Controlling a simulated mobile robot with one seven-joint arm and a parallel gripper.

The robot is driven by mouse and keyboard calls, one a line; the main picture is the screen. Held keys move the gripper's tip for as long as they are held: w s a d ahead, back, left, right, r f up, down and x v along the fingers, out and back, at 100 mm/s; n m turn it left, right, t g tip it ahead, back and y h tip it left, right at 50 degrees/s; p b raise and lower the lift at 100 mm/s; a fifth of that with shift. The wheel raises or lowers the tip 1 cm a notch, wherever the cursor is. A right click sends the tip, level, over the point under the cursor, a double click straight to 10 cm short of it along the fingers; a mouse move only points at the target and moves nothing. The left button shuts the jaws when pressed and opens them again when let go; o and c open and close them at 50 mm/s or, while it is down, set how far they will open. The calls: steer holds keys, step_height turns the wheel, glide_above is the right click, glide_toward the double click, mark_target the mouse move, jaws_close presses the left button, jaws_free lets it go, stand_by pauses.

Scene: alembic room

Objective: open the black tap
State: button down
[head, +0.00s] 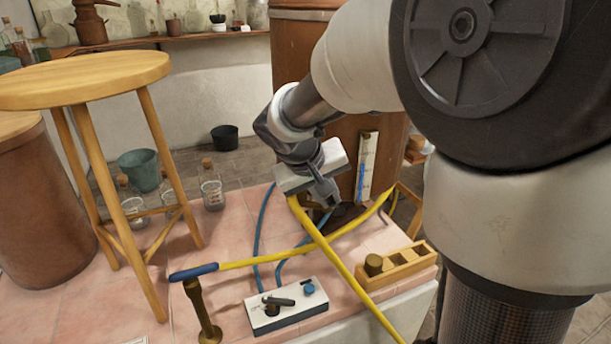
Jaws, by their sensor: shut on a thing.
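A white block (292,318) sits on the pink tiles in the front middle. The black tap (279,301), a dark lever lying roughly level, is on its top, beside a blue knob (309,288). My gripper (326,196) is behind and above the block, pointing down, well apart from the black tap. The upper end of a yellow hose (320,240) shows close to the hand, and a blue tube (304,246) passes near the fingertips. My wrist and fingers hide what lies behind them.
A second yellow hose with a blue end (196,272) rests over a brass post (202,312), crossing behind the block. A wooden rack (397,266) stands right. A wooden stool (84,80), glass bottles (212,190) and a teal bucket (140,170) stand left. A brown drum (300,45) is behind.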

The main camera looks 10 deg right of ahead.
steer(key=shift+w+a+m+g+h, duration=0.1)
steer(key=shift+a+m+g+h, duration=0.2)
steer(key=shift+m, duration=0.35)
steer(key=shift+w+a+m+g+h, duration=0.1)
steer(key=shift+a+m+g+h, duration=0.15)
steer(key=shift+m, duration=0.4)
steer(key=c, duration=1.7)
jaws_free()
steer(key=p+v, duration=0.4)
steer(key=v, duration=1.3)
steer(key=shift+r+p, duration=0.2)
steer(key=shift+p, duration=0.15)
